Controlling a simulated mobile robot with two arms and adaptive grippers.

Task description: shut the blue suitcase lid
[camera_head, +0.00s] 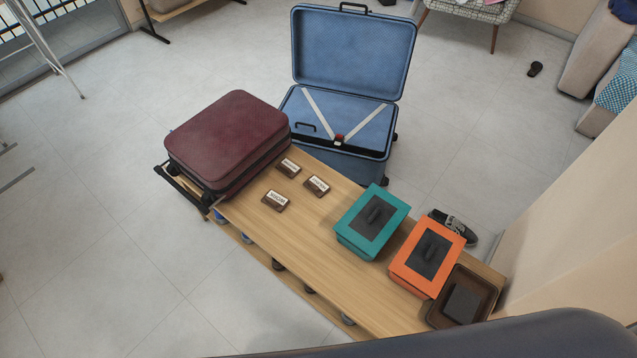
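The blue suitcase (366,164) stands on the floor behind the wooden bench. Its lid (353,50) is open and upright at the back, with a black handle on its top edge. The inside of the base is flat blue with two pale straps meeting at a red and black buckle (339,139). A small black handle shows at its left. The bench and the maroon suitcase hide part of its front. Neither of my grippers shows in the head view.
A closed maroon suitcase (228,133) lies on the left end of the wooden bench (318,222). Several small labelled blocks, a teal box (352,246), an orange box (408,282) and a brown tray (489,289) are on it. A wall (580,190) stands at right. Floor around the blue suitcase is mostly clear.

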